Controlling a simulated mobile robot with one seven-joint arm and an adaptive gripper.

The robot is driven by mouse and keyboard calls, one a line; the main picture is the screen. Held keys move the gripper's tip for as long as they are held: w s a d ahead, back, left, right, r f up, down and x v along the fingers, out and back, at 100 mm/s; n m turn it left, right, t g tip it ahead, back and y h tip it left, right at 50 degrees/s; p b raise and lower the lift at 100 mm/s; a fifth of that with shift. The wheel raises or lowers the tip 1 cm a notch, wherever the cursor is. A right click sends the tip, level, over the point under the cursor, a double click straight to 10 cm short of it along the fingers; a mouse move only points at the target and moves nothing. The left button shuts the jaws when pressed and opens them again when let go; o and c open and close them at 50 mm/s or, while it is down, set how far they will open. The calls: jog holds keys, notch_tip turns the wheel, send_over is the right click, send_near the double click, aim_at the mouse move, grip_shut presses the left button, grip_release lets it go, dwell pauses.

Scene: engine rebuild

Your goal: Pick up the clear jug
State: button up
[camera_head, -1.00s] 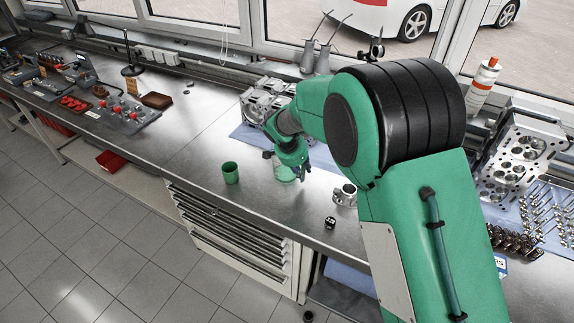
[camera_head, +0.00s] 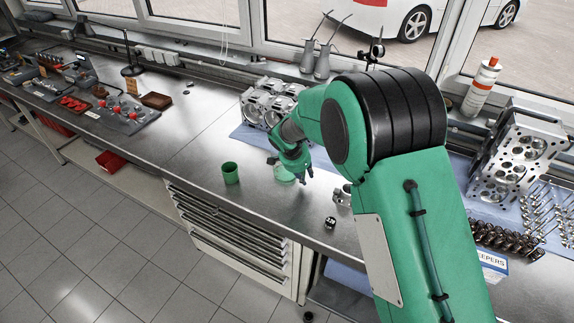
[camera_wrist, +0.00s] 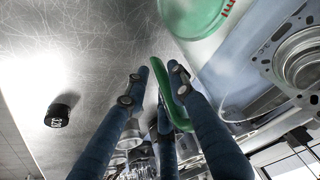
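The clear jug (camera_head: 284,174) stands on the metal bench in the head view, partly hidden behind my gripper (camera_head: 300,172). It has a green tint. In the wrist view the jug (camera_wrist: 194,14) shows at the top as a round green shape with red markings, cut by the frame edge. Its green handle (camera_wrist: 162,82) reaches down between the dark blue fingers of my gripper (camera_wrist: 160,76). The fingers are apart, with the right one close to the handle and a narrow gap on the left. Whether any finger touches the handle is unclear.
A green cup (camera_head: 231,173) stands left of the jug. A small black cylinder (camera_head: 330,223) and a metal part (camera_head: 343,196) are at the front right. An engine block (camera_head: 268,103) on blue cloth is behind.

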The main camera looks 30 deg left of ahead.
grip_shut()
jog(key=shift+r, duration=0.3)
dwell(0.3)
jog(key=shift+r, duration=1.6)
jog(key=s+d+r, duration=0.1)
jog(key=s+d, duration=0.8)
jog(key=s, duration=0.3)
jog(key=shift+s+d+r, duration=0.15)
jog(key=shift+s+d, duration=0.05)
jog(key=shift+s, duration=0.2)
dwell(0.3)
